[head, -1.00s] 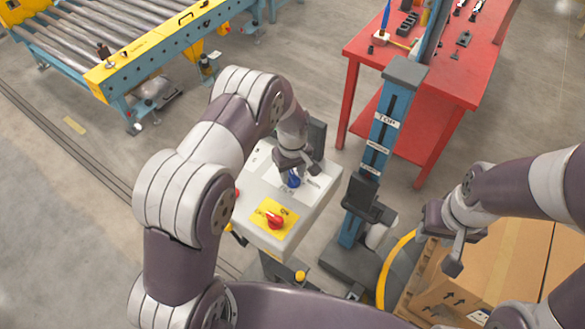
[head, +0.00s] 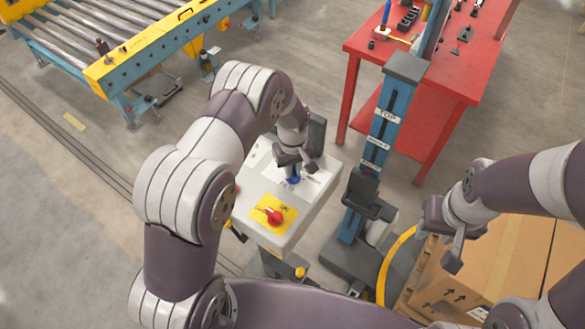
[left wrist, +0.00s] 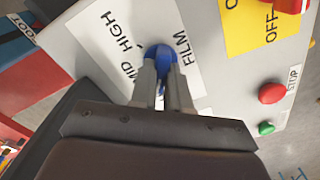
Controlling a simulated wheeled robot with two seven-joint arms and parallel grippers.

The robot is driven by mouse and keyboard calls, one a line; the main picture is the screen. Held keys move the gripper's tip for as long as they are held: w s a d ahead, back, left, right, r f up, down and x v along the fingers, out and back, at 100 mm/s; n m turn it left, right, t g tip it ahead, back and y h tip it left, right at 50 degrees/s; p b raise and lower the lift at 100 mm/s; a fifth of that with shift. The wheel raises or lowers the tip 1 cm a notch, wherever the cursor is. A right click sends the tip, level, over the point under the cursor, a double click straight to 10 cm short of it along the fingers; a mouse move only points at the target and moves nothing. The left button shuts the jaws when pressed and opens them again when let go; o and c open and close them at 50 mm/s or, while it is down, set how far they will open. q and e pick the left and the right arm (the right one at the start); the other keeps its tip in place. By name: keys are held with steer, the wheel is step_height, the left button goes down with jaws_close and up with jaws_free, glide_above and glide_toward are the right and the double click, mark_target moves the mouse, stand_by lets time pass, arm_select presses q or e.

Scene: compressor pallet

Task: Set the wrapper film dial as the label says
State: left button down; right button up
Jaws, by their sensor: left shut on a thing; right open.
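The blue film dial (left wrist: 160,54) sits on the grey control box (head: 316,205). In the left wrist view its white label plate reads FILM, MID and HIGH; the rest of the scale is hidden behind my fingers. My left gripper (left wrist: 162,80) is shut on the dial, one finger on each side. In the head view the left gripper (head: 294,172) covers most of the dial. My right gripper (head: 445,232) is open and empty, above the carton at the right. I cannot see which setting the job label names.
A red rotary switch (head: 273,215) on a yellow plate is on the same box. Red (left wrist: 272,93) and green (left wrist: 266,129) buttons are beside it. The blue wrapper mast (head: 383,125) with its TOP label stands to the right, before a red workbench (head: 450,75).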

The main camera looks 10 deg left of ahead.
arm_select(q)
steer(key=m+b, duration=0.1)
steer(key=m, duration=0.1)
steer(key=shift+m, duration=0.3)
steer(key=m+b, duration=0.1)
steer(key=m, duration=0.2)
steer(key=shift+w+d+m+b, duration=0.1)
steer(key=shift+m+b, duration=0.2)
steer(key=shift+b, duration=0.05)
steer(key=m+b, duration=0.1)
steer(key=m, duration=0.5)
steer(key=shift+d+r+b, duration=0.1)
steer(key=shift+b, duration=0.3)
steer(key=m+b, duration=0.1)
steer(key=m, duration=0.4)
steer(key=shift+m, duration=0.3)
steer(key=m, duration=0.4)
steer(key=shift+d+r+m+b, duration=0.1)
steer(key=shift+r+m+b, duration=0.05)
steer(key=shift+m+b, duration=0.2)
steer(key=shift+m, duration=0.25)
steer(key=c, duration=1.2)
jaws_free()
steer(key=shift+o, duration=0.5)
steer(key=shift+s, duration=0.2)
